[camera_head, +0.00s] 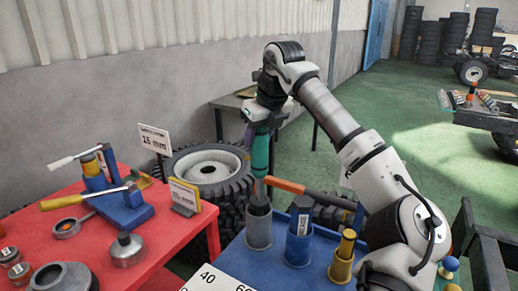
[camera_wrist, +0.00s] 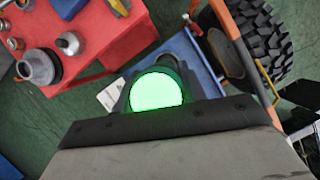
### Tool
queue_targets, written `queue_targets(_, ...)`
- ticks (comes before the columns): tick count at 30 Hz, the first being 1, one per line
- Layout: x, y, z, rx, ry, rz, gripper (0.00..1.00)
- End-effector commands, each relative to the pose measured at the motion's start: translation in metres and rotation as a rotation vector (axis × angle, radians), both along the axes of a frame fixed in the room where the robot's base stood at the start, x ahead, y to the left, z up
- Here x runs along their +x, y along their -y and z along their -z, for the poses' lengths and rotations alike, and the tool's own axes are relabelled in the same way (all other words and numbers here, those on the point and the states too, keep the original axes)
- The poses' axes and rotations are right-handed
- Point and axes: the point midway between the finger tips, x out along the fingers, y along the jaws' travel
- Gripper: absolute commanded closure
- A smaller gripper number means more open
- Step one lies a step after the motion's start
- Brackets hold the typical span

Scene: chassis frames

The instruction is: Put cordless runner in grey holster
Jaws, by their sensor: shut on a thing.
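The cordless runner (camera_head: 260,154) is a teal-green upright tool with a greyish lower end. My gripper (camera_head: 258,122) points down and is shut on its upper part. The grey holster (camera_head: 258,229) is an open-topped cup at the back left of the blue table. The runner stands over it, and its lower end is at the holster's mouth. I cannot tell how far inside it is. In the wrist view, the runner's bright green round end (camera_wrist: 158,91) fills the middle and mostly hides what is beneath.
A blue holster (camera_head: 299,246) with a dark tool and a yellow holster (camera_head: 342,265) with a brass-coloured piece stand to the right. An orange bar (camera_head: 286,186) passes close behind. Tyres stand behind.

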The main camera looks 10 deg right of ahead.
Motion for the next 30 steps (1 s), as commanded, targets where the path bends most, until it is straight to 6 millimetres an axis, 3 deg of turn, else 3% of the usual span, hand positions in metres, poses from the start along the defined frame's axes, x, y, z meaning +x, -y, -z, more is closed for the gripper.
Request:
queue_targets(9, 0.0, 0.0, 0.033, 0.002, 0.002, 0.001, 1.0)
queue_targets(20, 0.0, 0.0, 0.038, 0.0, 0.003, 0.0, 1.0)
queue_targets(21, 0.0, 0.0, 0.039, 0.0, 0.0, 0.001, 0.56)
queue_targets(25, 0.0, 0.0, 0.039, 0.0, 0.0, 0.0, 0.39)
queue_targets(30, 0.0, 0.0, 0.038, 0.0, 0.0, 0.0, 0.38)
